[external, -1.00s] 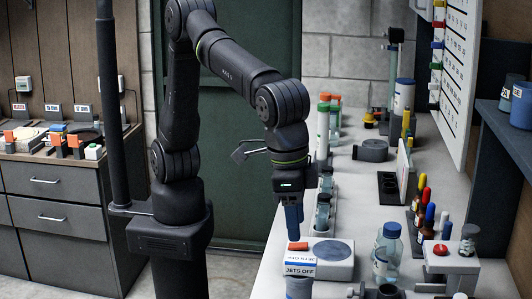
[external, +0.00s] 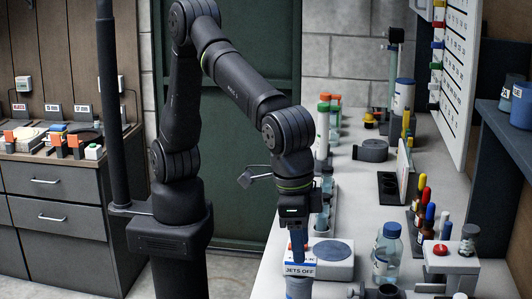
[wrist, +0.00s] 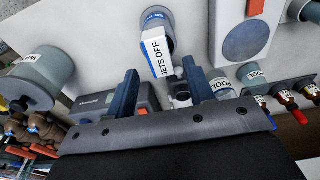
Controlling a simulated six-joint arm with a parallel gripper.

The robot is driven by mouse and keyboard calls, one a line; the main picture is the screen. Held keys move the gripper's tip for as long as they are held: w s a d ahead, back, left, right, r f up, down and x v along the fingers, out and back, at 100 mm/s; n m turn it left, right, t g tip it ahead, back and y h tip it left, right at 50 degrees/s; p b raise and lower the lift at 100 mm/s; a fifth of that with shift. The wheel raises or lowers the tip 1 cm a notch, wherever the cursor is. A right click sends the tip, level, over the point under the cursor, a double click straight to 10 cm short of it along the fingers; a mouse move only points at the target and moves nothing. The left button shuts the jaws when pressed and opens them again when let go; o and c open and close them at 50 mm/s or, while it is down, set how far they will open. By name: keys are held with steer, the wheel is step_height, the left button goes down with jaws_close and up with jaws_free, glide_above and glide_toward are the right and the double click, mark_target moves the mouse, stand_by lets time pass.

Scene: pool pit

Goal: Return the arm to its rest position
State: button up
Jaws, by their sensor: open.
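My arm reaches from its dark pedestal over the left edge of the white bench. My gripper (external: 297,240) points down at the near end of the bench, close to the JETS OFF block (external: 300,270). In the wrist view, the two blue fingers of my gripper (wrist: 163,92) stand apart with nothing between them. The JETS OFF block (wrist: 156,52) lies just beyond the fingertips, by a blue-grey cylinder (wrist: 158,18). The external view does not show whether the fingertips touch anything.
A white device with a round grey pad (external: 333,249) sits beside the gripper. A clear bottle with a blue cap (external: 387,255), a row of dropper bottles (external: 424,205) and a red-button box (external: 450,258) stand to the right. A tall dark post (external: 109,110) stands left of the arm.

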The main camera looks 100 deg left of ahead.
steer(key=s+d+r, duration=0.3)
steer(key=s+r, duration=0.4)
steer(key=s, duration=0.4)
steer(key=w+a+f+n, duration=0.1)
steer(key=w+a+f, duration=0.2)
steer(key=w+a, duration=0.6)
steer(key=w+a+f+n, duration=0.1)
steer(key=w+a+f, duration=0.2)
steer(key=w+a, duration=0.65)
steer(key=w+a+f, duration=0.1)
steer(key=w+a, duration=0.2)
steer(key=a, duration=0.4)
steer(key=w+a+f+n, duration=0.1)
steer(key=w+a+f, duration=0.1)
steer(key=w+a, duration=0.2)
steer(key=w+a+f+n, duration=0.1)
steer(key=w+a, duration=0.3)
steer(key=a, duration=0.6)
steer(key=shift+a+f, duration=0.4)
steer(key=shift+f, duration=0.3)
steer(key=shift+o, duration=0.4)
steer(key=shift+w, duration=0.1)
